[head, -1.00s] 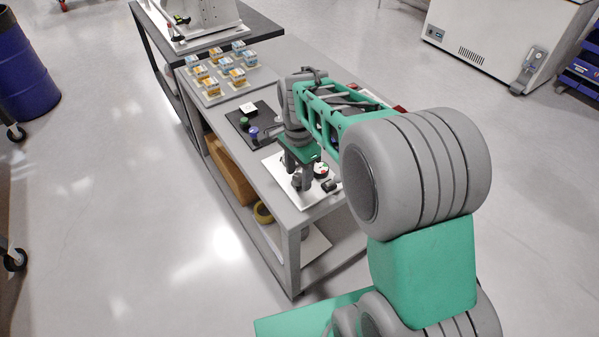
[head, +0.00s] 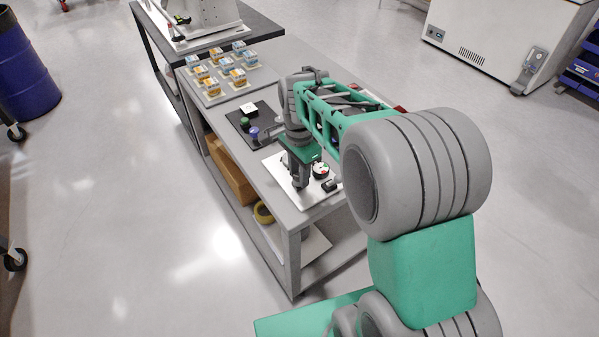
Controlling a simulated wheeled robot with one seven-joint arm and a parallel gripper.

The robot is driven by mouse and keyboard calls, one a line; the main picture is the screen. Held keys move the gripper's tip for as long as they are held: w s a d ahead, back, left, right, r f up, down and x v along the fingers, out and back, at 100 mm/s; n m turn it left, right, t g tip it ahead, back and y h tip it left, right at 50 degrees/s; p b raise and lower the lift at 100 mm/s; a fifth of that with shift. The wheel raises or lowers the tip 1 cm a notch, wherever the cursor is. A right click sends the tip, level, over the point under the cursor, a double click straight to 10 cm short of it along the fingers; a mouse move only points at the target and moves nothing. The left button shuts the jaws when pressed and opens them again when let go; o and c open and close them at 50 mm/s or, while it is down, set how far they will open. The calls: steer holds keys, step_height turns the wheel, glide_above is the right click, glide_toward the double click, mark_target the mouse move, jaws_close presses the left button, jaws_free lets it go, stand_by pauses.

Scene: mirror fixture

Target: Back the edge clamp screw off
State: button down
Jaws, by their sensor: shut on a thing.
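My gripper (head: 300,180) points down over the white plate (head: 310,199) at the near end of the grey table. Its fingers are shut low at the plate, on what seems to be the edge clamp screw; the fingers hide it. A small black knob-like part (head: 331,185) sits on the plate to the right.
A black mat (head: 240,120) with a white block, a green and a blue piece lies behind the plate. A yellow tape roll (head: 263,212) lies on the lower shelf. My arm covers the table's right side.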

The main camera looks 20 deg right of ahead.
steer(key=shift+n, duration=0.3)
steer(key=n+p, duration=0.1)
steer(key=n, duration=0.2)
steer(key=shift+r+n, duration=0.1)
steer(key=shift+n, duration=0.2)
steer(key=n, duration=0.3)
steer(key=shift+w+n+p, duration=0.1)
steer(key=shift+n+p, duration=0.25)
steer(key=shift+n, duration=0.05)
steer(key=n+p, duration=0.1)
steer(key=n, duration=1.1)
steer(key=shift+a+n+p, duration=0.1)
steer(key=shift+n+p, duration=0.2)
steer(key=n, duration=0.4)
steer(key=shift+n, duration=0.4)
